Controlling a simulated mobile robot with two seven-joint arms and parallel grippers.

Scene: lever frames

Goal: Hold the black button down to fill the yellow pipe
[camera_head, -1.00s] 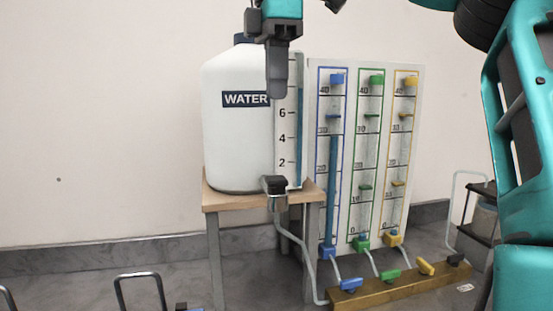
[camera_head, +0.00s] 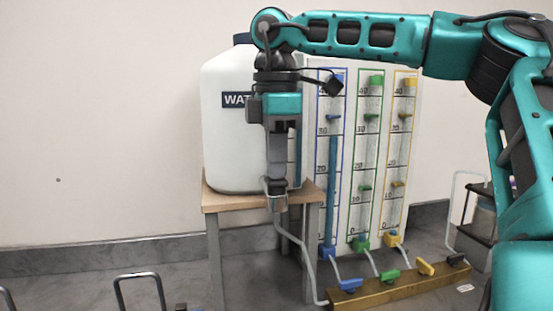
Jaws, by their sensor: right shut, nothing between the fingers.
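My right gripper (camera_head: 278,184) points down with its fingers shut and empty, at the tap under the white water tank (camera_head: 228,140). Its fingertips cover the place of the black button, so the button is hidden and I cannot tell whether it is pressed. The metal tap body (camera_head: 279,204) shows just below the fingers. The yellow pipe (camera_head: 399,150), at the right of the gauge board, looks clear, with no blue water visible. The blue pipe (camera_head: 332,180) holds blue water to about 30. The yellow lever (camera_head: 425,268) on the brass manifold (camera_head: 375,292) is turned differently from the blue lever (camera_head: 350,285) and green lever (camera_head: 388,276).
The tank stands on a wooden stand (camera_head: 225,202). A black lever (camera_head: 456,259) sits at the manifold's right end. A grey hose (camera_head: 300,245) runs from the tap to the manifold. My right arm spans the upper right. Metal handles (camera_head: 138,277) stand at lower left.

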